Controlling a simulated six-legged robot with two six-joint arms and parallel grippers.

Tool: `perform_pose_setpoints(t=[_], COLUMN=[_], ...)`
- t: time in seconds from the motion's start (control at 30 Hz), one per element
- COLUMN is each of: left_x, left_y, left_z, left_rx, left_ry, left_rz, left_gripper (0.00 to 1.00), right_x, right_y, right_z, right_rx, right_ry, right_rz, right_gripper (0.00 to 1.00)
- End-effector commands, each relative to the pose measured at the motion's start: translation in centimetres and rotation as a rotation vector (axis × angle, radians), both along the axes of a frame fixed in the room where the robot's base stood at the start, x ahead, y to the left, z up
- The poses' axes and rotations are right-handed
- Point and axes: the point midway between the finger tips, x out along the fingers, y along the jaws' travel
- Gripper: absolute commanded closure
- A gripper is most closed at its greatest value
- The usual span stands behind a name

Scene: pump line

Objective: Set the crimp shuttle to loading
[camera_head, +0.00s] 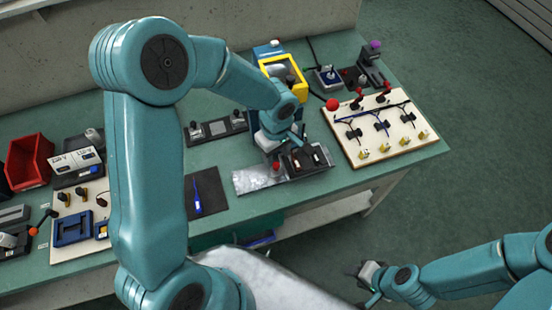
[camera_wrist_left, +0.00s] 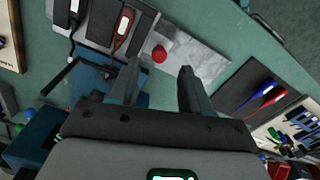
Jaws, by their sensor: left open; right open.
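The crimp shuttle's dark carriage (camera_head: 304,160) sits toward the right on its grey metal plate (camera_head: 258,178). A red knob (camera_head: 277,165) stands at the carriage's left side; it also shows in the left wrist view (camera_wrist_left: 159,54). My left gripper (camera_head: 283,146) is just above and behind the knob, partly hidden by its own wrist. In the left wrist view its fingers (camera_wrist_left: 158,78) are apart, with the knob beyond and between their tips. I see no clear contact. My right gripper (camera_head: 368,283) is open and empty, low in front of the table, far from the shuttle.
A yellow-framed blue machine (camera_head: 284,70) stands behind the shuttle. A board with cables and clips (camera_head: 378,130) lies to the right. A dark mat with a blue pen-like tool (camera_head: 197,195) lies left. A red bin (camera_head: 28,160) is far left. Bare table surrounds the plate's front.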

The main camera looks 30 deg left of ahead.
Motion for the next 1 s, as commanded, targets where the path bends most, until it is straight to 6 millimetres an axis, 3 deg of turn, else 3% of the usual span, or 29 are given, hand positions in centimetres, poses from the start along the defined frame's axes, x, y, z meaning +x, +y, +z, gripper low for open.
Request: perform_pose_setpoints(t=[0.1, 0.23, 0.6, 0.63, 0.77, 1.0], left_x=[-0.1, 0.1, 0.1, 0.1, 0.1, 0.0], left_y=[0.1, 0.2, 0.2, 0.2, 0.2, 0.3], left_z=[-2.3, -3.8, -4.6, -4.6, -4.6, -4.7], left_rx=[-0.001, 0.000, 0.000, 0.000, 0.000, 0.000], left_ry=[0.005, 0.001, -0.001, -0.001, -0.001, -0.001], left_rz=[0.000, 0.001, 0.001, 0.000, 0.000, 0.001], left_gripper=[0.52, 0.52, 0.52, 0.55, 0.98, 1.00], right_x=[0.0, 0.0, 0.0, 0.0, 0.0, 0.0], right_y=[0.0, 0.0, 0.0, 0.0, 0.0, 0.0], right_z=[0.3, 0.3, 0.3, 0.3, 0.3, 0.1], right_rx=[0.000, 0.000, 0.000, 0.000, 0.000, 0.000], right_ry=[0.000, 0.000, 0.000, 0.000, 0.000, 0.000], right_rz=[0.000, 0.000, 0.000, 0.000, 0.000, 0.000], right_gripper=[0.57, 0.57, 0.57, 0.57, 0.57, 0.57])
